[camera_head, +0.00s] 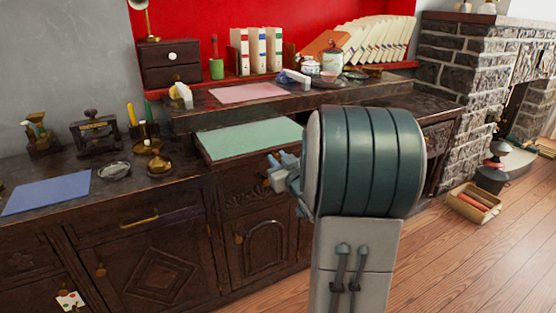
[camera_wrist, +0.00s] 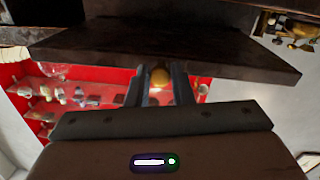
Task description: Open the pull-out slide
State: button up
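The pull-out slide appears to be the dark wooden board topped with a green mat (camera_head: 250,137) in the middle of the cabinet in the head view. My gripper (camera_head: 272,172) is at its front edge, partly hidden behind my own arm. In the wrist view, a dark wooden board (camera_wrist: 215,50) spans the top of the picture, with a round brass knob (camera_wrist: 160,75) at its edge. My gripper's two dark fingers (camera_wrist: 159,72) stand on either side of the knob. They look apart, with small gaps beside it. I cannot tell how far out the slide is.
A blue mat (camera_head: 48,193), brass pieces and a small dish (camera_head: 115,170) lie on the left counter. A pink mat (camera_head: 248,92) lies on the raised shelf. Cabinet doors and a drawer handle (camera_head: 139,219) are below. The wooden floor at right is mostly clear, with a crate (camera_head: 474,204).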

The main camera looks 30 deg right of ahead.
jog(key=o, duration=0.3)
jog(key=shift+s+d, duration=0.15)
jog(key=shift+s, duration=0.1)
jog(key=shift+o, duration=0.2)
jog(key=s+a+b, duration=0.2)
jog(key=s, duration=1.1)
jog(key=shift+s+b, duration=0.3)
jog(key=shift+b, duration=0.1)
